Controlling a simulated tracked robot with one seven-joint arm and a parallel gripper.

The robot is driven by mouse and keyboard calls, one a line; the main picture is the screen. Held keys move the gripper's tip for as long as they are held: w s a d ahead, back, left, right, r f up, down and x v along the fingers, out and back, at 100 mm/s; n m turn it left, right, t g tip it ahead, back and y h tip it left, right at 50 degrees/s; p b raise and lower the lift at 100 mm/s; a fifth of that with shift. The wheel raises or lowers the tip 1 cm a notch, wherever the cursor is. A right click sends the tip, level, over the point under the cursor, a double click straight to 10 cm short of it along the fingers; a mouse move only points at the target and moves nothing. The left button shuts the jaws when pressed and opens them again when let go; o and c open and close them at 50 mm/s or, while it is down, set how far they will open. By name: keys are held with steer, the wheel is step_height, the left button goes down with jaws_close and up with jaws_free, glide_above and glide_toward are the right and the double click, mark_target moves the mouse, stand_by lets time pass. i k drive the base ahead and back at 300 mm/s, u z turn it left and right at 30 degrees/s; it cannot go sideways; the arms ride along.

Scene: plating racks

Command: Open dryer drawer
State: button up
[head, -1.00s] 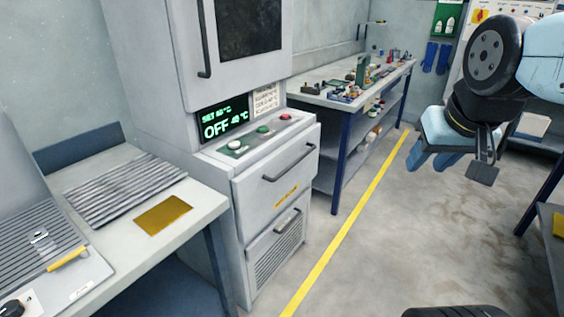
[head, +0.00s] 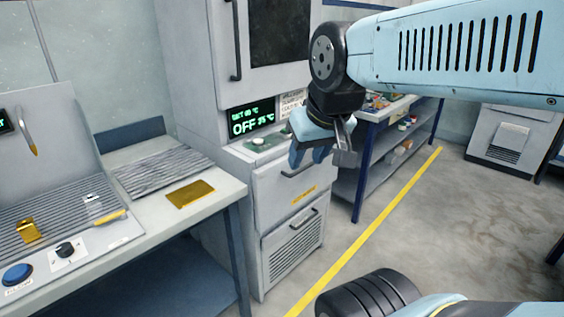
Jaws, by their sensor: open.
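The dryer (head: 185,75) is a tall grey cabinet with a display reading OFF. Its upper drawer (head: 270,190) is closed, with a dark horizontal bar handle (head: 290,172) partly hidden behind my gripper. A yellow label sits on the drawer's front. Below is a louvred panel (head: 293,252) with its own dark handle. My gripper (head: 318,160) is open and empty, its blue fingers pointing down in front of the drawer's upper part. I cannot tell whether it touches the handle.
A bench (head: 225,195) to the left holds a ribbed mat (head: 160,172) and a gold plate (head: 190,194). A blue-legged work table (head: 367,160) stands to the right behind my arm. The floor by the yellow line (head: 375,245) is clear.

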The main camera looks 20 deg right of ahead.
mark_target(278, 189)
steer(key=u, duration=0.15)
steer(key=i, duration=1)
steer(key=z, duration=0.1)
